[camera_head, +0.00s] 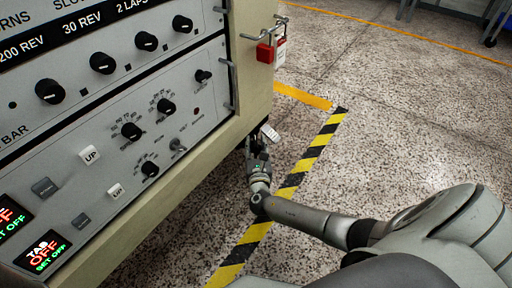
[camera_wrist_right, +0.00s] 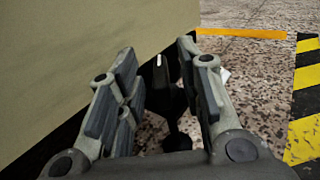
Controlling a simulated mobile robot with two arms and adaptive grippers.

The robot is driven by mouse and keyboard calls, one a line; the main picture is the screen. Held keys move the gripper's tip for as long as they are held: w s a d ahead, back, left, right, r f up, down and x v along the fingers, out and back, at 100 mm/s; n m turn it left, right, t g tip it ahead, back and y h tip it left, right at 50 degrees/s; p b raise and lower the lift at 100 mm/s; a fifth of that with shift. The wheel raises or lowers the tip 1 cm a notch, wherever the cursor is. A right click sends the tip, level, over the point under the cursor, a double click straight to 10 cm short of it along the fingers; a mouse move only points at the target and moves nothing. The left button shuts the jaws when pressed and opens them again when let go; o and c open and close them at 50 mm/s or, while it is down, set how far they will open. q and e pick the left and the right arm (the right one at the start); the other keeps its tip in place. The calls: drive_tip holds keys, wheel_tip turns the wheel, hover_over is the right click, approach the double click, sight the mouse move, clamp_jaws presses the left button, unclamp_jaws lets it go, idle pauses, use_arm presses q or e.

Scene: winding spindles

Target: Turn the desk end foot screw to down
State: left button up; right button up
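The desk (camera_head: 215,145) is the cream cabinet with control panels. In the right wrist view, a dark foot screw (camera_wrist_right: 167,100) with a small white mark near its top stands by the lower edge of the desk, over a speckled floor. My right gripper (camera_wrist_right: 160,75) is open. Its two fingers stand on either side of the foot screw, with a visible gap on each side. In the head view my right gripper (camera_head: 259,148) is low at the desk's end corner; the foot screw cannot be made out there. My left gripper is not in view.
A red padlock (camera_head: 265,52) with a tag hangs on a hasp at the desk's end. Knobs and buttons cover the panel (camera_head: 130,130). Yellow-black tape (camera_head: 300,165) runs on the floor beside the desk. Open floor (camera_head: 420,110) lies to the right.

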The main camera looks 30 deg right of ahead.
clamp_jaws()
idle(0.3)
drive_tip(key=shift+w+a+m+g+h, duration=0.1)
drive_tip(key=shift+a+m+g+h, duration=0.1)
drive_tip(key=shift+m+g+h, duration=0.6)
drive_tip(key=shift+w+a+m+g+h+b, duration=0.15)
drive_tip(key=shift+m+g+h+b, duration=0.5)
drive_tip(key=shift+m+g+h, duration=0.5)
drive_tip(key=shift+w+a+m+g+h+b, duration=0.1)
drive_tip(key=shift+m+g+h+b, duration=0.7)
drive_tip(key=shift+g, duration=0.5)
drive_tip(key=shift+w+a+m+g+h+b, duration=0.15)
drive_tip(key=shift+m+g+h+b, duration=0.35)
drive_tip(key=shift+m+g+h, duration=0.7)
drive_tip(key=shift+d, duration=0.1)
